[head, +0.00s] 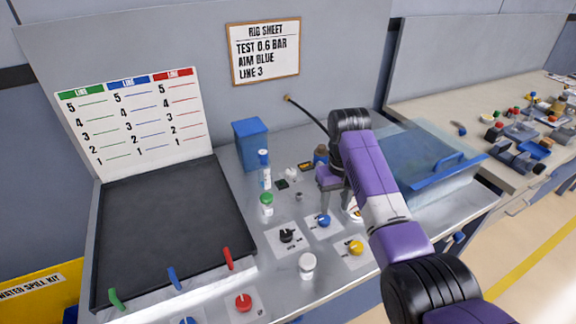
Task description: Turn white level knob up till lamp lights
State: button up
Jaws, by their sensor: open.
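A white round knob-like piece (307,265) stands near the front edge of the metal bench; I take it for the white level knob, though its marking is not readable. My gripper (338,208) is open and points down over the bench, behind and to the right of that piece and apart from it. Nothing shows between its fingers. A round white-faced part (355,212) is partly hidden behind my gripper and arm. I cannot pick out a lit lamp.
Black (287,236), blue (323,221), yellow (355,248) and red (243,302) knobs sit nearby. A green-capped bottle (266,204) and a tall blue-capped bottle (264,170) stand behind. A blue box (250,145) is at the back; a clear cover (430,185) is right.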

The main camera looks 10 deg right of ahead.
aim_at(290, 173)
jog(key=i+j, duration=0.2)
jog(key=i, duration=0.25)
jog(key=i+j, duration=0.2)
jog(key=i, duration=0.2)
